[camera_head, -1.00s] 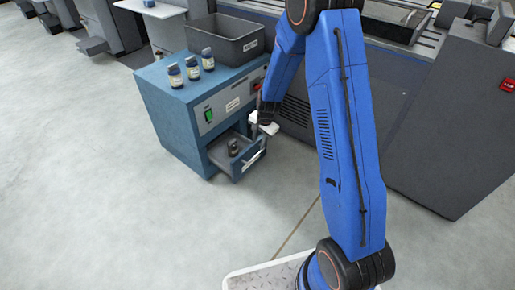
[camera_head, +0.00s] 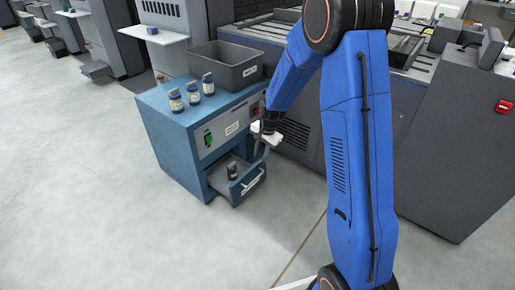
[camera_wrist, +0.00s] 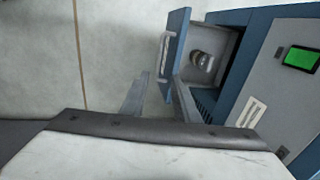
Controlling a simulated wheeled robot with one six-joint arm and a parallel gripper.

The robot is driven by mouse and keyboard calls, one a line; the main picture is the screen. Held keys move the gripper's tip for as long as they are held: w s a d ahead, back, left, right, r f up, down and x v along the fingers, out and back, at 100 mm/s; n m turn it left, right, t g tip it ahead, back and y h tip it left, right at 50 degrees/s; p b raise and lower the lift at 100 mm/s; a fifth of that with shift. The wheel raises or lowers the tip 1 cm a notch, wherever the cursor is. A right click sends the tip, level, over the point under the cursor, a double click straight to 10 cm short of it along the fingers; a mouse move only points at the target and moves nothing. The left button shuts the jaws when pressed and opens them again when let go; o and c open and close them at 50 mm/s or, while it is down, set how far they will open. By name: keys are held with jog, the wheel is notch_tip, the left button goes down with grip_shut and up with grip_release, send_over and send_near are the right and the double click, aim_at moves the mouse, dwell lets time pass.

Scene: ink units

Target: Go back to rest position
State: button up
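My gripper (camera_head: 259,152) is beside the front of the blue cabinet, near the open drawer. In the wrist view, its two fingers (camera_wrist: 160,98) stand apart with nothing between them. The drawer (camera_head: 250,184) is pulled out low on the blue cabinet (camera_head: 169,146). A small dark-capped bottle (camera_head: 232,171) stands in it; the bottle also shows in the wrist view (camera_wrist: 203,62). My blue arm reaches down from the upper right of the head view.
Three labelled bottles (camera_head: 192,94) stand on the cabinet top beside a dark grey bin (camera_head: 223,71). A large grey machine (camera_head: 440,145) with a red switch stands at the right. Pale floor (camera_head: 90,200) is clear at the left and front.

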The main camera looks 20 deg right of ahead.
jog(key=s+d+r+n+t, duration=0.1)
jog(key=s+r+n, duration=0.2)
jog(key=s+r, duration=0.6)
jog(key=s+d+r+n, duration=0.1)
jog(key=s+r+n, duration=0.1)
jog(key=s+r, duration=0.65)
jog(key=s+d+r+n+t, duration=0.1)
jog(key=s+r+n, duration=0.2)
jog(key=s, duration=0.8)
jog(key=s+d+r+n+t+h, duration=0.1)
jog(key=s+d+r+n, duration=0.1)
jog(key=s+r, duration=0.5)
jog(key=s, duration=0.4)
jog(key=shift+s+n, duration=0.4)
